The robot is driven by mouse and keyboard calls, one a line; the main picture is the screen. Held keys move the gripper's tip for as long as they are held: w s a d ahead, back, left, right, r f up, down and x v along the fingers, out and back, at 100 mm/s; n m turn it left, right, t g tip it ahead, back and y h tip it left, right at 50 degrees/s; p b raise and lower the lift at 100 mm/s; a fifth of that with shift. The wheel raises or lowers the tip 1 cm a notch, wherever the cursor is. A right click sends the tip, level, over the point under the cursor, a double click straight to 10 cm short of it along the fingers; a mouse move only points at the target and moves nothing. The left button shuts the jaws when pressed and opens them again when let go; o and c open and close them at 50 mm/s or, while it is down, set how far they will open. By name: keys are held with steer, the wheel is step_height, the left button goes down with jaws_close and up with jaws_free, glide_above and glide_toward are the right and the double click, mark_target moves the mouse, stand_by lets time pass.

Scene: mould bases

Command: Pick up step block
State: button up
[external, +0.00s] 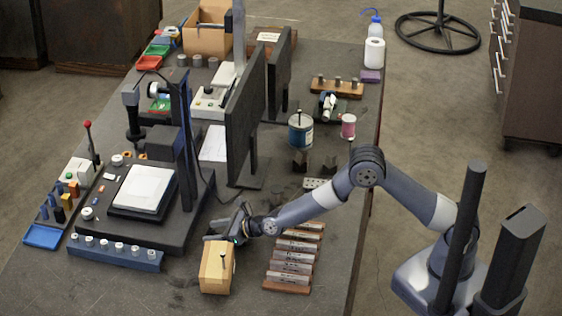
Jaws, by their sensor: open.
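My gripper (236,226) is open, low over the bench, just behind the top of a wooden block (213,271) with a pin standing in it. The fingers are small and dark here, and I cannot tell whether they touch anything. I cannot say for sure which thing is the step block. Two small dark blocks (300,160) stand behind my arm, below the blue-green tin, and are apart from my gripper.
A rack of grey bars (290,267) lies under my forearm. A dark upright panel (246,120) and a black stand with a white pad (143,189) are close to the gripper's left and rear. A blue strip of pegs (115,252) lies at front left.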

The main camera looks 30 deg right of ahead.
steer(key=shift+w+a, duration=0.1)
steer(key=shift+c, duration=0.2)
steer(key=c, duration=1)
